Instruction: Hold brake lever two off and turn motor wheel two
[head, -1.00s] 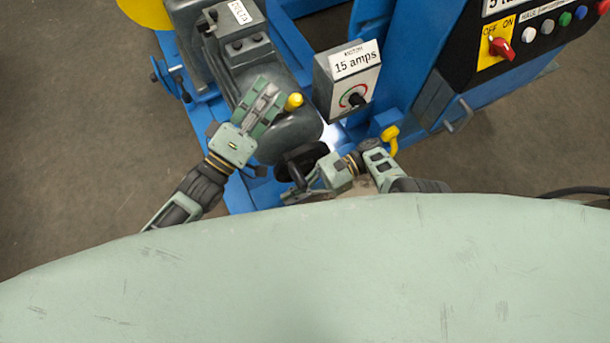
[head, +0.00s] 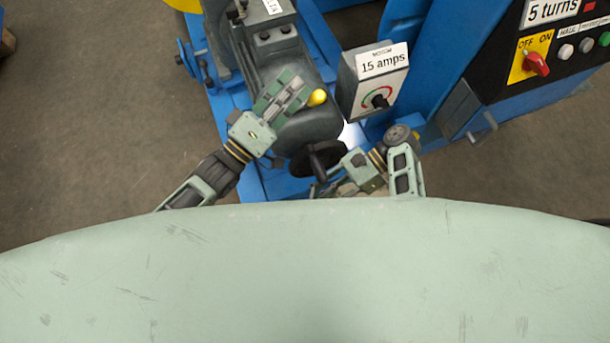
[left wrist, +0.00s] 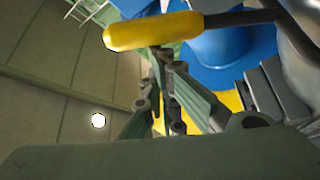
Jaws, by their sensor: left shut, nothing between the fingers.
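The brake lever has a yellow handle (head: 317,97) beside the grey motor housing; in the left wrist view its yellow grip (left wrist: 150,31) and dark rod cross the top. My left gripper (head: 294,86) is shut and empty. Its fingertips are close beside the yellow handle; I cannot tell whether they touch it. In the left wrist view the closed fingers (left wrist: 163,56) reach up to the grip's lower edge. The black motor wheel (head: 312,160) is below the motor. My right gripper (head: 340,182) is at its lower right, fingers largely hidden, contact unclear.
A grey motor box (head: 374,85) labelled 15 amps, with a dial, stands right of the lever. A dark control panel (head: 560,50) with a red OFF/ON switch is at upper right. The blue machine frame (head: 425,50) rises between them. Bare floor lies at left.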

